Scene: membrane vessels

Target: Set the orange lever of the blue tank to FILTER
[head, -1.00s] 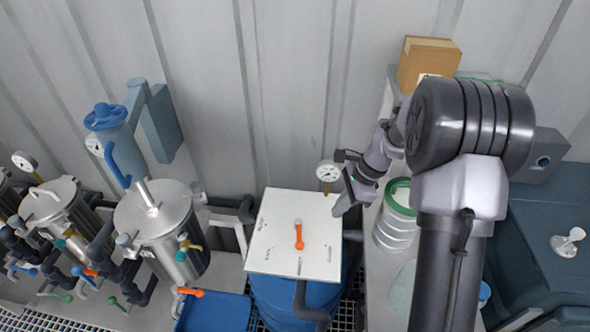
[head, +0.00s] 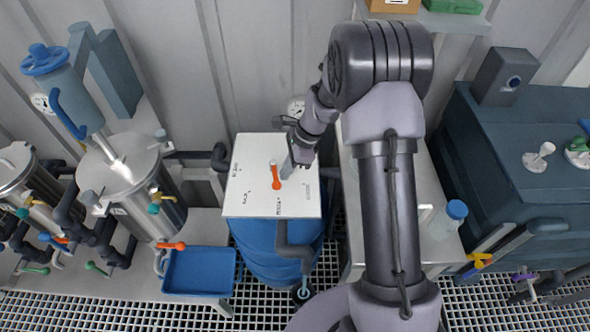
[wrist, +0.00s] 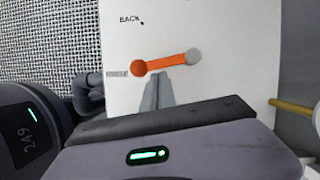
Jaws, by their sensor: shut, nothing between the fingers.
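The blue tank (head: 265,252) stands under a white square panel (head: 240,205). The orange lever (head: 276,178) lies on this panel, its grey end toward the wall and its orange knob toward me. In the wrist view the lever (wrist: 165,62) runs from the orange knob at left to the grey end at right. A label beside the knob is too small to read; another reads BACK. My gripper (head: 288,172) is shut and empty, right of the lever in the head view. Its fingertips (wrist: 157,77) are close beside the lever near the knob; I cannot tell if they touch.
A dark pipe (head: 290,252) runs down the tank's front. A blue tray (head: 199,271) and a steel vessel (head: 130,190) with an orange-handled valve stand left. A grey bench (head: 430,200) with a blue-capped bottle (head: 452,218) is right. A gauge (head: 296,108) stands behind the panel.

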